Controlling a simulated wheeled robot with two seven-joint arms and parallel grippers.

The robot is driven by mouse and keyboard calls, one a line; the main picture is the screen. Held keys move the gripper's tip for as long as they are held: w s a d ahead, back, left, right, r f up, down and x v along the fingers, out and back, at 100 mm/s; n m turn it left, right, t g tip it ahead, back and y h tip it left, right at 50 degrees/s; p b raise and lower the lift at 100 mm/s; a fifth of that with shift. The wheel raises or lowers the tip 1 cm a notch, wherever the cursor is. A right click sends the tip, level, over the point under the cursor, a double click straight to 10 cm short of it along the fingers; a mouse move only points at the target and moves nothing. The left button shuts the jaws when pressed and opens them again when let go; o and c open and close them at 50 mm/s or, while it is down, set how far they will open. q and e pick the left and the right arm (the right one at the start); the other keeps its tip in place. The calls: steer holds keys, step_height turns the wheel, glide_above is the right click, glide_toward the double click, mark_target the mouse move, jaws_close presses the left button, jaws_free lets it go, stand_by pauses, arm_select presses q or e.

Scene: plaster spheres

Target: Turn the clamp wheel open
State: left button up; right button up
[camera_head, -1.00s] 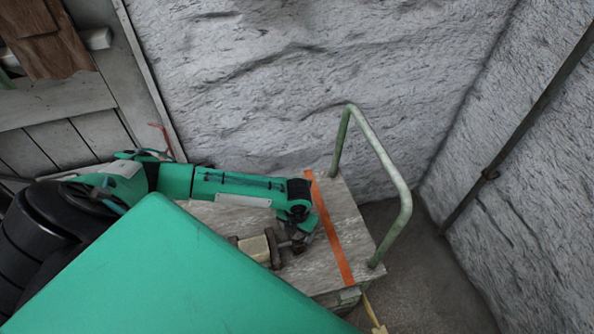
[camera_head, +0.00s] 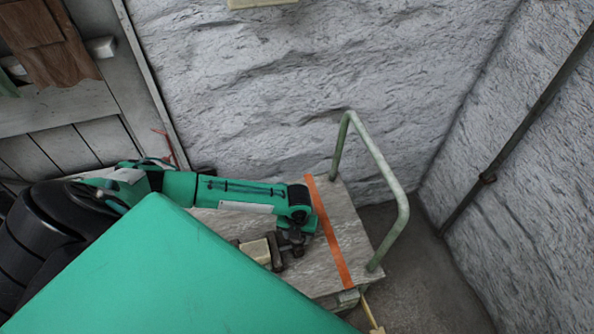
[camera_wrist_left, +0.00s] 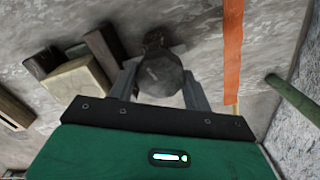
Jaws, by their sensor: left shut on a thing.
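The clamp lies on the worn wooden top of a cart, with a cream block (camera_head: 257,250) between dark jaws. In the left wrist view the cream block (camera_wrist_left: 78,88) and a dark jaw (camera_wrist_left: 104,52) show at the left. The clamp wheel (camera_wrist_left: 160,74) is a dark grey, rounded piece to the right of the jaws. My left gripper (camera_wrist_left: 160,88) is shut on the wheel, with one finger on each side of it. In the head view my left gripper (camera_head: 292,241) is at the clamp's right end, where the wheel is mostly hidden. My right gripper is not in view.
The cart top (camera_head: 345,225) has an orange stripe (camera_head: 328,232) just right of my gripper. A pale green tube handle (camera_head: 383,165) rises at the cart's right end. Rough plaster walls stand behind and right. A strip of floor (camera_head: 430,280) is clear.

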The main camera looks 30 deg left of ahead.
arm_select(q)
steer(key=n+p, duration=0.2)
steer(key=n, duration=0.2)
steer(key=shift+r+n+p, duration=0.25)
steer(key=shift+n+p, duration=0.15)
steer(key=n+p, duration=0.2)
steer(key=n, duration=0.1)
steer(key=shift+n, duration=0.3)
steer(key=n+p, duration=0.2)
steer(key=n, duration=0.1)
steer(key=shift+w+n, duration=0.1)
steer(key=shift+n, duration=0.2)
steer(key=n+p, duration=0.2)
steer(key=n, duration=0.2)
steer(key=shift+n, duration=0.3)
steer(key=n+p, duration=0.2)
steer(key=n, duration=0.2)
steer(key=shift+a+p, duration=0.1)
steer(key=shift+p, duration=0.25)
steer(key=n+p, duration=0.2)
steer(key=n, duration=0.2)
steer(key=n+p, duration=0.2)
steer(key=n, duration=0.3)
steer(key=shift+f, duration=0.1)
steer(key=shift+n+p, duration=0.55)
steer(key=shift+n, duration=0.75)
steer(key=shift+f+n, duration=0.1)
steer(key=shift+n, duration=0.2)
